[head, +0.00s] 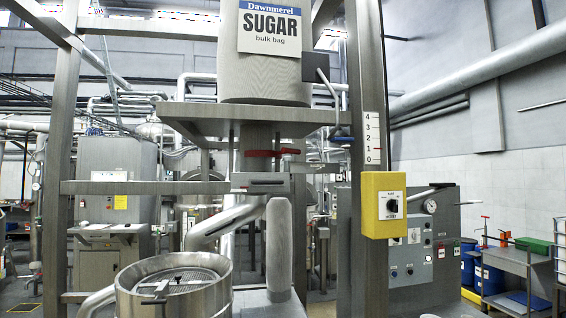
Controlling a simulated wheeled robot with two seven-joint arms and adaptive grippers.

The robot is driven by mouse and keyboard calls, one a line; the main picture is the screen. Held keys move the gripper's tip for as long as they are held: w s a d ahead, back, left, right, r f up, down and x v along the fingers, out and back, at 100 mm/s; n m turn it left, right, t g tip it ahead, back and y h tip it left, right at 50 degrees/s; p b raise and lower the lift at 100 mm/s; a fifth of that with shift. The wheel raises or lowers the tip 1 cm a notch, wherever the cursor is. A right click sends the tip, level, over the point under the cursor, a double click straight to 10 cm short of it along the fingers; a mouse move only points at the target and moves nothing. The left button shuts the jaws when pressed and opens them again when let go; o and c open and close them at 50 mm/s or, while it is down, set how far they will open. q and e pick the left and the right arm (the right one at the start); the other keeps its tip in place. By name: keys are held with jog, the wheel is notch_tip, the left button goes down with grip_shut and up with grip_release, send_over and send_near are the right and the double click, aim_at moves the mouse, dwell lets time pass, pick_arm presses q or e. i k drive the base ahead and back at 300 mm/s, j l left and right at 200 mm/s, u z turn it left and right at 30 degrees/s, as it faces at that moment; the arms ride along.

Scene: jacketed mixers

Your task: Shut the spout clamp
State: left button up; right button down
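The bulk bag (270,70), labelled sugar, stands on a steel shelf (240,112) in a frame. Its spout (257,136) hangs below the shelf. A red bar or lever (262,153) lies level across the spout and looks like the spout clamp. A small fitting (289,151) is at its right end. I cannot tell from here whether the clamp is open or shut. Neither of my grippers shows in the head view.
Steel posts (367,100) flank the spout. Below it are a flat metal box (260,183), an upright grey tube (278,250) and a round steel vessel (175,290) with a grated top. A yellow switch box (384,205) is on the right post.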

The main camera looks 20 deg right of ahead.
aim_at(277, 154)
jog(key=i+l+u, duration=0.15)
jog(key=l, duration=0.3)
jog(key=i+l+u, duration=0.15)
jog(key=l, duration=0.3)
jog(key=i+l+u, duration=0.2)
jog(key=l, duration=0.25)
jog(key=l+u, duration=0.15)
jog(key=l, duration=0.35)
jog(key=i+l+u, duration=0.15)
jog(key=l, duration=0.35)
